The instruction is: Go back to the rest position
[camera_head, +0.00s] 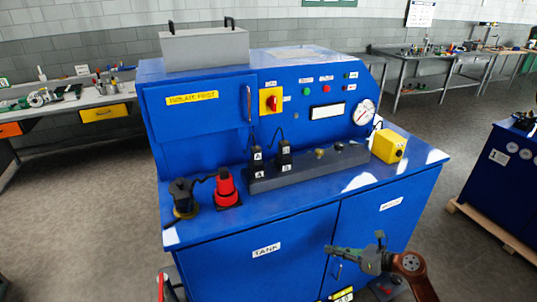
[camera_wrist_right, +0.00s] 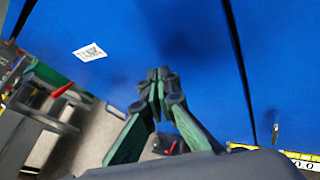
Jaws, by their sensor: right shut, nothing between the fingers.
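My right gripper (camera_head: 333,251) is in front of the blue machine's lower doors, low at the right of the head view. Its fingers are shut with nothing between them. In the right wrist view the green fingers meet at dark tips (camera_wrist_right: 158,82) before the blue door panel (camera_wrist_right: 180,40). The blue machine (camera_head: 225,250) fills the middle of the head view. My left gripper is not in view.
A black plug-like part (camera_head: 183,197) and a red one (camera_head: 227,188) stand on the machine's left ledge. A dark manifold block (camera_head: 310,168) and a yellow box (camera_head: 389,146) are further right. Workbenches (camera_head: 75,103) stand behind left. Grey floor (camera_head: 90,220) is open at left.

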